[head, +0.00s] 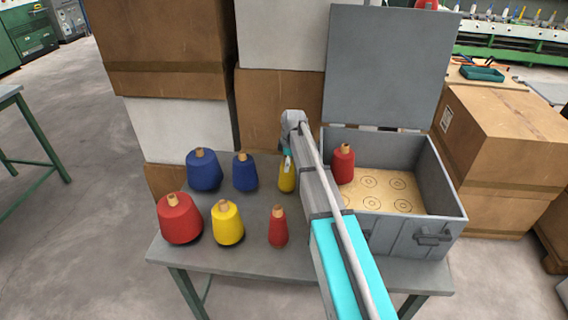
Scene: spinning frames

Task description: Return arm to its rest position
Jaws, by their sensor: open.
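My arm reaches from the bottom right across the front left part of the grey box. My gripper (287,161) points down at the top of a small yellow spool (287,181) at the back of the table. The jaws are open; whether they touch the spool, I cannot tell. The arm hides part of the box's left wall.
On the grey table (225,258) stand blue spools (204,170), a large red spool (180,218), a yellow spool (227,223) and a small red spool (278,227). The open grey box (432,235) holds a red spool (343,165). Cardboard boxes (505,130) stand behind and right.

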